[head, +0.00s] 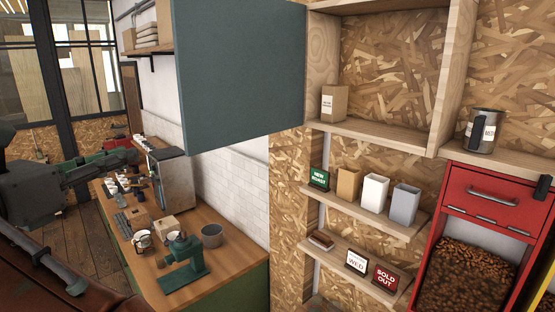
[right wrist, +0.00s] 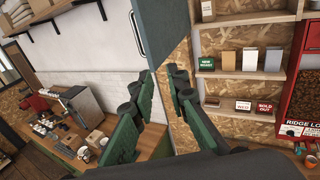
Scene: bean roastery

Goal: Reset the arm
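My right gripper (head: 128,167) is at the left of the head view, with green fingers reaching to the right above the counter. In the right wrist view my right gripper (right wrist: 160,88) has its two fingers apart, with nothing between them. It is clear of the teal cabinet door (head: 238,75), which stands open; the door's lower end (right wrist: 145,40) shows beyond the fingertips in the wrist view. My left gripper is not in view.
Wall shelves (head: 400,226) at right carry bags and signs. A red bean bin (head: 493,200) stands far right.

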